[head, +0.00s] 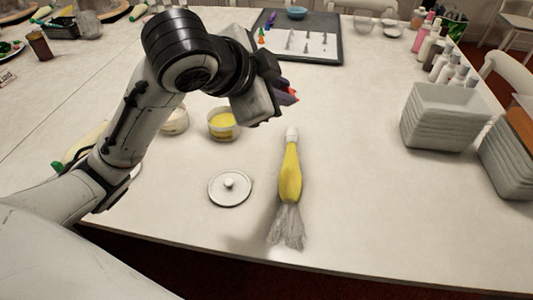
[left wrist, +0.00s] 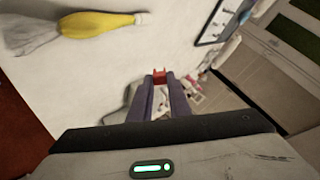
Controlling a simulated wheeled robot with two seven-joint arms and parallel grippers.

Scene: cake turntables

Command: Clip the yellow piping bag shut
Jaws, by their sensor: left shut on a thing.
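The yellow piping bag (head: 290,175) lies on the white table in the middle of the head view. Its white tip points away from me and its clear, crumpled open end spreads toward the front edge. It also shows at the top left of the left wrist view (left wrist: 95,24). My left gripper (head: 284,92) is above the table, beyond the bag's tip and apart from the bag. My right gripper is not in view.
A white round lid with a knob (head: 230,188) lies left of the bag. A bowl of yellow cream (head: 223,124) and a paler bowl (head: 175,122) stand behind it. Stacked grey crates (head: 445,115) and bottles (head: 438,58) are at right. The table right of the bag is clear.

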